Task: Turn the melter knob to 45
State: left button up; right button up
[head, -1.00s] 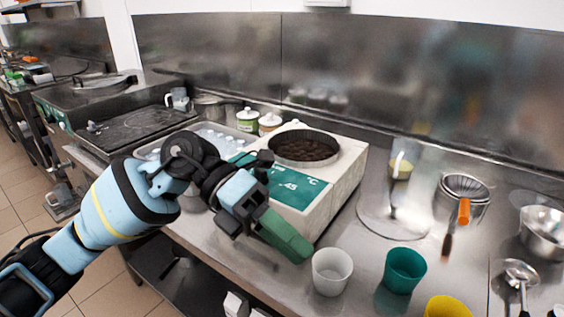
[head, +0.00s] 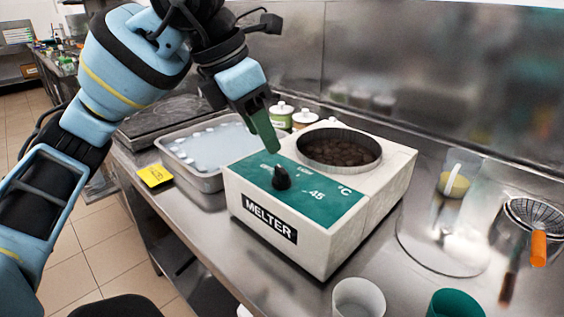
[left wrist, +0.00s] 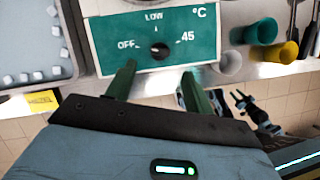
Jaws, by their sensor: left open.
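The melter (head: 305,250) is a white box with a green panel and a round well of dark pieces on top. Its black knob (head: 282,178) stands on the panel, and it also shows in the left wrist view (left wrist: 158,50) between the labels OFF at left, LOW above and 45 at right. I cannot tell clearly which mark the knob points to. My left gripper (head: 268,142) is above the panel's back edge, behind the knob and apart from it. In the left wrist view its green fingers (left wrist: 157,84) are spread, with nothing between them.
A steel tray (head: 205,182) of white pieces stands left of the melter, with a yellow tag (head: 155,177). Jars (head: 280,117) stand behind. A white cup (head: 358,298) and a green cup (head: 455,304) stand in front at right, near a clear jug (head: 452,190).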

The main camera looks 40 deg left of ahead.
aim_at(280, 169)
pick_arm(q)
jog(key=x, duration=0.6)
jog(key=shift+w+f+b, duration=0.15)
jog(key=shift+f+b, duration=0.15)
jog(key=shift+b, duration=0.1)
jog(key=shift+w+d+f, duration=0.15)
jog(key=shift+w+f, duration=0.05)
jog(key=shift+f, duration=0.25)
jog(key=c, duration=1)
